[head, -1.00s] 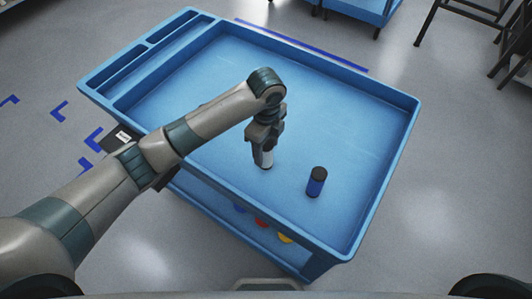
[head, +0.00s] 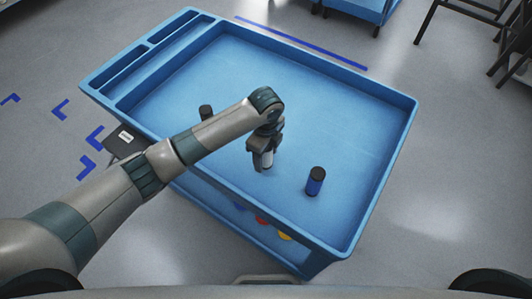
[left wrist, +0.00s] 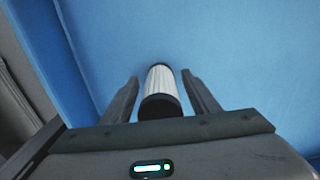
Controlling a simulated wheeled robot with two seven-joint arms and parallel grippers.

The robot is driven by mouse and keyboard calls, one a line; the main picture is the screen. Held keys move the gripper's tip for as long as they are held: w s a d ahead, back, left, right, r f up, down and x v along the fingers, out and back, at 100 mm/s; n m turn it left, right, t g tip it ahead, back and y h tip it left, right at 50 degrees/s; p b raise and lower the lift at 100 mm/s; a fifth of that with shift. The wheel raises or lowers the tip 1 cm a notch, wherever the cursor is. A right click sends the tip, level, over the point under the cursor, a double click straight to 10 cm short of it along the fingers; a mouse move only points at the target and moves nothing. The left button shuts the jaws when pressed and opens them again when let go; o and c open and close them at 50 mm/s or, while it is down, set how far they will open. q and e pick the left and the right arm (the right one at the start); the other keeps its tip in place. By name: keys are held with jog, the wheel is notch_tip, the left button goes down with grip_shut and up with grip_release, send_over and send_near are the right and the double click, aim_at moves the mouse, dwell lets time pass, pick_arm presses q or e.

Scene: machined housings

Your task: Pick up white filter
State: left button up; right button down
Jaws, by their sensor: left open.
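The white filter (left wrist: 160,80) is a white ribbed cylinder with a dark end cap. In the left wrist view it stands between the two fingers of my open left gripper (left wrist: 161,88), with a small gap on each side. In the head view the white filter (head: 268,160) shows only in part, low between the fingers of the left gripper (head: 263,160), which points down at the tray. The rest of it is hidden by the gripper. My right gripper is not in view.
A blue filter (head: 315,181) with a dark top stands to the right on the blue cart (head: 350,130). Another dark-topped cylinder (head: 206,112) stands behind my left arm, partly hidden. The cart's raised rim surrounds the tray. The tray's back and right are clear.

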pick_arm(q)
jog(key=c, duration=1.1)
jog(key=shift+r, duration=0.15)
jog(key=shift+r+b, duration=0.4)
jog(key=shift+r, duration=0.25)
notch_tip(320, 180, up, 2)
jog(key=shift+w+d+r+b, duration=0.1)
jog(key=shift+r+b, duration=0.15)
jog(key=shift+b, duration=0.25)
jog(key=s+d+r, duration=0.2)
jog(key=s, duration=0.1)
jog(key=s+d+r+b, duration=0.1)
jog(key=s+d+r, duration=0.1)
jog(key=s+d, duration=0.1)
jog(key=s+d+r+b, duration=0.1)
jog(key=s+d+r, duration=0.1)
jog(key=r, duration=0.1)
jog(key=shift+s+d, duration=0.4)
